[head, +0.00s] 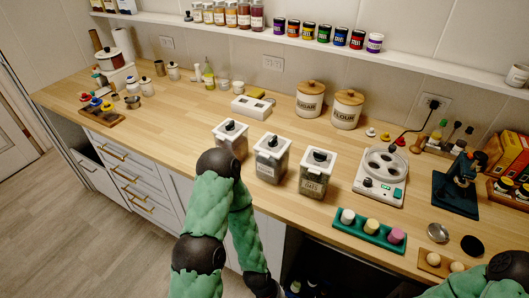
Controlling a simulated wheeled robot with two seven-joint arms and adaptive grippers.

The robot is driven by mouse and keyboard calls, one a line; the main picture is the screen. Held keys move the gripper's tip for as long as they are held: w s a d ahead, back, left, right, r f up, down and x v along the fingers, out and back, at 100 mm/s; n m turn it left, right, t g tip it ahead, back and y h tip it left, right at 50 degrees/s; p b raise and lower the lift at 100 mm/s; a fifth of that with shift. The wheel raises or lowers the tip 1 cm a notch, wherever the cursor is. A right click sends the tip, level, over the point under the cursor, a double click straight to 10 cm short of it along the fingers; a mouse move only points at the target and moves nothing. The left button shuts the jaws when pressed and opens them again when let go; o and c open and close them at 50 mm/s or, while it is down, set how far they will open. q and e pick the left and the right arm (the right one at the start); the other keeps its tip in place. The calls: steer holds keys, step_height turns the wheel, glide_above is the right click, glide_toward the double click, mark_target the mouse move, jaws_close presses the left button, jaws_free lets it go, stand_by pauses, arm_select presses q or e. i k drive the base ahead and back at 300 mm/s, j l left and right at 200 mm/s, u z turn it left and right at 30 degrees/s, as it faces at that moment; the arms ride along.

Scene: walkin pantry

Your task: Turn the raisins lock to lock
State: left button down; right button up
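Three clear canisters with white lids and black knobs stand in a row on the wooden counter: a left canister (236,146), a middle canister (270,168) and a right canister (315,182). The right one's label appears to read OATS. The other labels are too small to read or partly hidden, so I cannot tell which canister holds raisins. My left arm's elbow is just in front of the left canister and covers its lower part; its forearm runs down out of the picture. Only part of my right arm shows at the lower right corner.
Sugar (310,100) and flour (347,110) jars stand behind the canisters. A white appliance (379,181) and a green tray (345,229) are to the right. A white box (253,107) lies behind the left canister. The counter's left-middle stretch is clear.

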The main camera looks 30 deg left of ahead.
mark_target(272, 142)
steer(key=u, duration=0.75)
